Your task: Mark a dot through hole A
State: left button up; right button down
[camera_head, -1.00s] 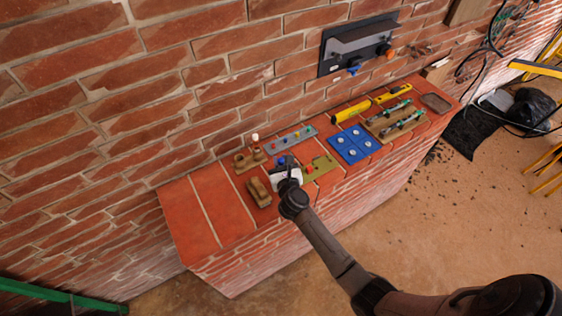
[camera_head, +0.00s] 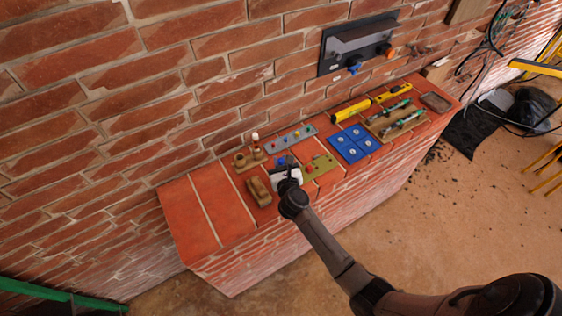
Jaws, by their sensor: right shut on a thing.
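My right gripper (camera_head: 286,172) is over the front part of the brick ledge, left of an olive plate (camera_head: 322,166) with a red knob. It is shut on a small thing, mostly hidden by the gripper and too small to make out. A dark plate (camera_head: 334,66) with a grey bar, a blue knob (camera_head: 354,68) and an orange knob (camera_head: 385,50) is on the brick wall. No hole marked A can be read at this size. My left gripper is not in view.
The brick ledge (camera_head: 192,217) is bare at its left end. A brown block (camera_head: 259,191), a wooden holder (camera_head: 243,162), a grey strip (camera_head: 291,140), a blue tray (camera_head: 359,137), a yellow level (camera_head: 351,111) and a tool tray (camera_head: 402,126) lie on it.

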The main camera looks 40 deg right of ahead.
jog(key=shift+f, duration=0.15)
jog(key=shift+f+b, duration=0.35)
jog(key=shift+b, duration=0.05)
dwell(0.6)
jog(key=shift+r, duration=0.15)
jog(key=shift+r+p, duration=0.85)
jog(key=shift+p, duration=0.3)
notch_tip(320, 180, up, 4)
jog(key=p, duration=0.4)
